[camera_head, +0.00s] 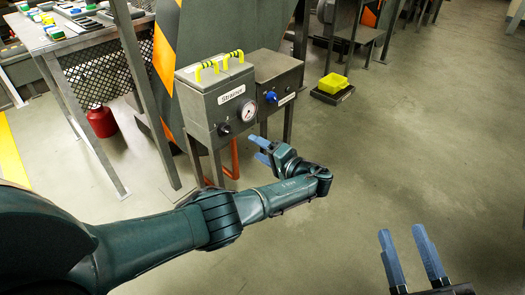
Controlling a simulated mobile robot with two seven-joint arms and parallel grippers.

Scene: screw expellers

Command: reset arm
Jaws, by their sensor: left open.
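My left gripper (257,148) is at the end of my dark green arm, which reaches in from the left. Its blue fingers point left toward the front of the grey "Strainer" box (218,105), with nothing between them. I cannot tell how far the fingers are from the box. My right gripper (402,232) shows at the bottom right. Its two blue fingers point up, apart and empty, over bare floor.
A metal table (75,38) is at left. The floor at right is clear.

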